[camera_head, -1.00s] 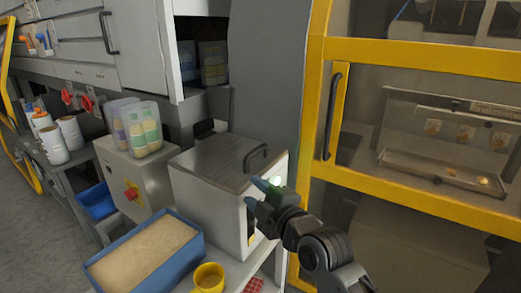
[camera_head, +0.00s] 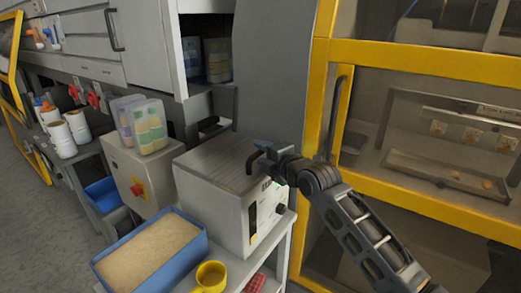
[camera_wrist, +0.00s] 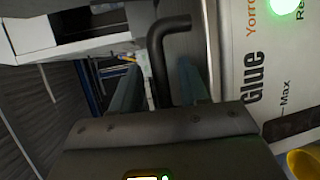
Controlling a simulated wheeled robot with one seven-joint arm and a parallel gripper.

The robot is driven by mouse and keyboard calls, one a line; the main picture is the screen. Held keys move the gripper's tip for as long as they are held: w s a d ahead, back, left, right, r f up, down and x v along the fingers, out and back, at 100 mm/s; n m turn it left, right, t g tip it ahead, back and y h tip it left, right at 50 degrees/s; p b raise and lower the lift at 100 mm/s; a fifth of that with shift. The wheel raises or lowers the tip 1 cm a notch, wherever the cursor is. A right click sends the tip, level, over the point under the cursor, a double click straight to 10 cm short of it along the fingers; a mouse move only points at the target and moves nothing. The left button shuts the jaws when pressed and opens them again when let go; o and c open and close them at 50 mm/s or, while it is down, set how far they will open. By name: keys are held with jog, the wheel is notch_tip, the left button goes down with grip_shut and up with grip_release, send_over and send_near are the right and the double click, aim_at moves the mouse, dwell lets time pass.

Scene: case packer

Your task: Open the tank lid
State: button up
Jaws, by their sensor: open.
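The tank (camera_head: 225,217) is a white box with a closed brushed-metal lid (camera_head: 212,163). A black bent handle (camera_head: 252,161) stands on the lid near its right edge. My gripper (camera_head: 265,149) is at the handle, with its fingers reaching over it from the right. In the wrist view the handle (camera_wrist: 158,60) rises between my two open fingers, which do not close on it. The tank's front (camera_wrist: 265,75), lettered "Glue", shows at right there, beside a lit green lamp. My gripper hides part of the handle in the head view.
A blue bin of granules (camera_head: 192,258) and a yellow mug (camera_head: 210,275) stand in front of the tank. A grey box with a red knob (camera_head: 137,188) and clear containers (camera_head: 141,124) is to its left. A yellow-framed door (camera_head: 335,115) stands close at right.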

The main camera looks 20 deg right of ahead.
jog(key=shift+x, duration=0.95)
jog(key=shift+c, duration=0.4)
grip_shut()
